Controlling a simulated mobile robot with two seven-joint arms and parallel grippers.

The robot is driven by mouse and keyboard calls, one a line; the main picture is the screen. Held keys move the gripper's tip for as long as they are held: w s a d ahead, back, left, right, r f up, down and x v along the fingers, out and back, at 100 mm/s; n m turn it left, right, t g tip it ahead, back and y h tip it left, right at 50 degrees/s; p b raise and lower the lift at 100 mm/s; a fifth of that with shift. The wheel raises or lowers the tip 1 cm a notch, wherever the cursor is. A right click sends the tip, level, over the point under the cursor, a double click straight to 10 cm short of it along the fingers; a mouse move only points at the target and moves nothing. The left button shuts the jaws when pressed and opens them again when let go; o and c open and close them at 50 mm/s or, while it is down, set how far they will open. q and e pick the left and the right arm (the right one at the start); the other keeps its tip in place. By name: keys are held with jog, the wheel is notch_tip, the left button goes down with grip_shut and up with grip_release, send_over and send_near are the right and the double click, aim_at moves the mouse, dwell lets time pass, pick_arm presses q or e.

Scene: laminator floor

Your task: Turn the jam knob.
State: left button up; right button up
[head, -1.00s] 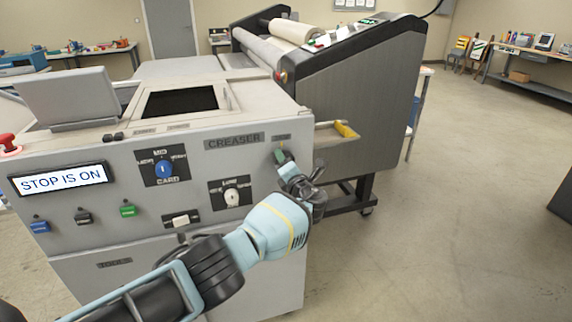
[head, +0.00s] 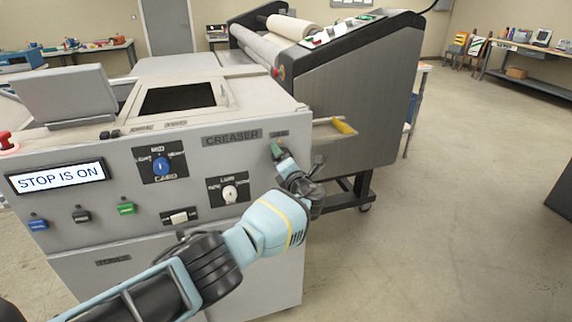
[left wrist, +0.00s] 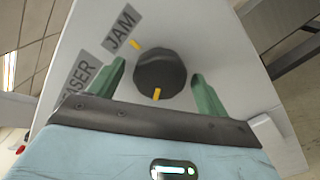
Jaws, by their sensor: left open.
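The jam knob is a round dark knob (left wrist: 160,73) with a yellow mark, in the left wrist view. It sits on the grey panel of the creaser (head: 75,155), beside the JAM label (left wrist: 122,28). A second yellow mark is on the panel at the knob's upper left. My left gripper (left wrist: 159,88) is open, with one green finger on each side of the knob; I cannot tell whether they touch it. In the head view my left gripper (head: 280,150) is at the panel's upper right and hides the knob. My right gripper is not in view.
A display (head: 58,176) reads STOP IS ON. The panel also has a blue card knob (head: 160,167), a white knob (head: 230,193), several buttons and a red stop button (head: 7,140). A large laminator (head: 345,90) stands behind. The floor at right is clear.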

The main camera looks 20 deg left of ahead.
pick_arm(q)
jog(key=shift+s+d+f, duration=0.1)
jog(key=v, duration=0.7)
jog(key=shift+s, duration=0.25)
jog(key=shift+d, duration=0.1)
